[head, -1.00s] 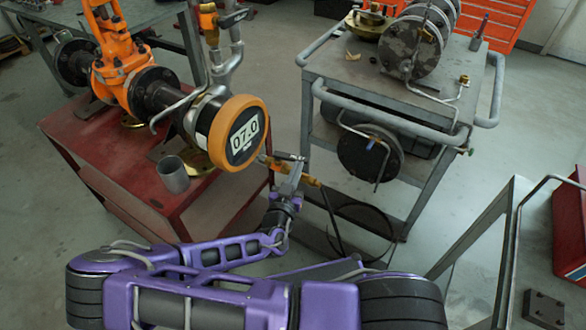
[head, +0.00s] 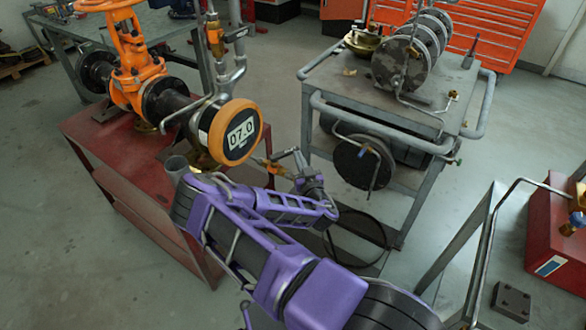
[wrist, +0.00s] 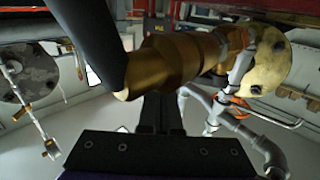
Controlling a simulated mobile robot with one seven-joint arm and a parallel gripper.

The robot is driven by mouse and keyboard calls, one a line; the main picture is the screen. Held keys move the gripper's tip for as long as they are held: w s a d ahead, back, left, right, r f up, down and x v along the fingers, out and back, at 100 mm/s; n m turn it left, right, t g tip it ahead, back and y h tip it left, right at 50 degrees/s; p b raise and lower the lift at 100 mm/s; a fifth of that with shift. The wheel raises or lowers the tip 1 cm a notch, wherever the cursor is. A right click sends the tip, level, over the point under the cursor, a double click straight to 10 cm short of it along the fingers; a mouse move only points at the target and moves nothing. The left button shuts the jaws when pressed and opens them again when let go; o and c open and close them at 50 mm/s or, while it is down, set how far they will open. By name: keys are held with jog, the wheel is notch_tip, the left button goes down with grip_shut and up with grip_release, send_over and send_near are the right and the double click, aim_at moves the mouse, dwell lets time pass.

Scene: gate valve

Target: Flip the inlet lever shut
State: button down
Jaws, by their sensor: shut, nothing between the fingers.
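The brass inlet valve (head: 272,166) sits at the right end of the pipework, just right of the orange-rimmed gauge in the head view. In the wrist view its brass body (wrist: 175,62) runs across the upper middle. A dark lever-like bar (head: 286,153) shows above the valve in the head view, close to my fingers; how far it is turned I cannot tell. My gripper (head: 298,160) is shut and empty beside the valve. Contact with the lever cannot be made out.
The grey cart (head: 440,142) stands right of my gripper.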

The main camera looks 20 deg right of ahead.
jog(key=shift+w+d+n+y, duration=0.15)
jog(key=shift+w+n+y, duration=0.45)
jog(key=shift+w+y, duration=0.35)
jog(key=s+d+p, duration=0.1)
jog(key=s+p, duration=0.1)
jog(key=s, duration=1.5)
jog(key=shift+s, duration=0.3)
